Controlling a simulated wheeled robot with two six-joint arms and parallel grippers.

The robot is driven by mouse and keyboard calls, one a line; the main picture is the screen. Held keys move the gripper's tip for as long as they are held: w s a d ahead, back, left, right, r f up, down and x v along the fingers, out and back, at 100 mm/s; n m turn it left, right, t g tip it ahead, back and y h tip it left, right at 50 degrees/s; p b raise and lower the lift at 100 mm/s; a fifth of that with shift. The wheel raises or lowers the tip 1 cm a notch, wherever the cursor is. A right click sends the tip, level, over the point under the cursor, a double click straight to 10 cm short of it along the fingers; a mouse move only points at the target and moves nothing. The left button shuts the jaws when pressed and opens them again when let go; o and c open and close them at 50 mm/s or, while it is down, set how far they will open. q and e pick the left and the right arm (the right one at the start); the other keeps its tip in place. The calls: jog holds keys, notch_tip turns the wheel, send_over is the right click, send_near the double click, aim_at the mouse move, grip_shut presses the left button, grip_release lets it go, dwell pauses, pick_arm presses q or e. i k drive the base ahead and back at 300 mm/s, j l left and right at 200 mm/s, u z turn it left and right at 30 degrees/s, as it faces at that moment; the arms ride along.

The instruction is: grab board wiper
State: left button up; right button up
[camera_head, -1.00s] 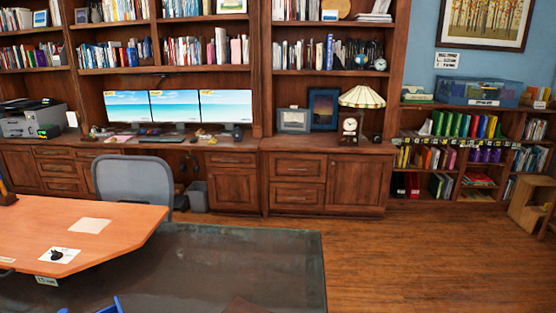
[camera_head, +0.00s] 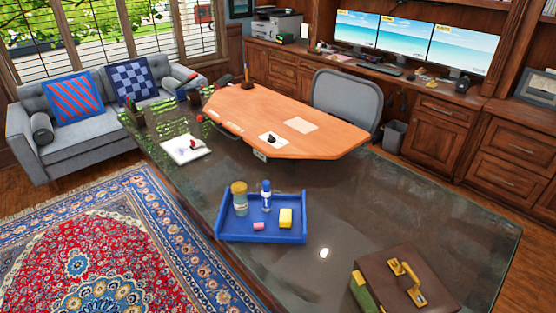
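A blue tray (camera_head: 262,237) sits on the dark glass-topped table. I cannot tell for sure which block is the board wiper; both are small. Neither of my grippers is in view.
The dark table (camera_head: 370,215) also bears a brown briefcase (camera_head: 410,285), a small white spot or object (camera_head: 324,253) and an orange desk top (camera_head: 270,115). A grey chair (camera_head: 348,100) stands behind it. A grey sofa (camera_head: 90,140) and red rug (camera_head: 100,245) lie left.

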aim_at(286, 214)
jog(key=i+j+z, duration=0.1)
jog(key=z, duration=0.3)
jog(key=j+z, duration=0.1)
jog(key=z, duration=0.3)
jog(key=i+j+z, duration=0.15)
jog(key=z, duration=0.25)
jog(key=j+z, duration=0.15)
jog(key=z, duration=0.25)
jog(key=i+j, duration=0.1)
jog(key=j, duration=0.25)
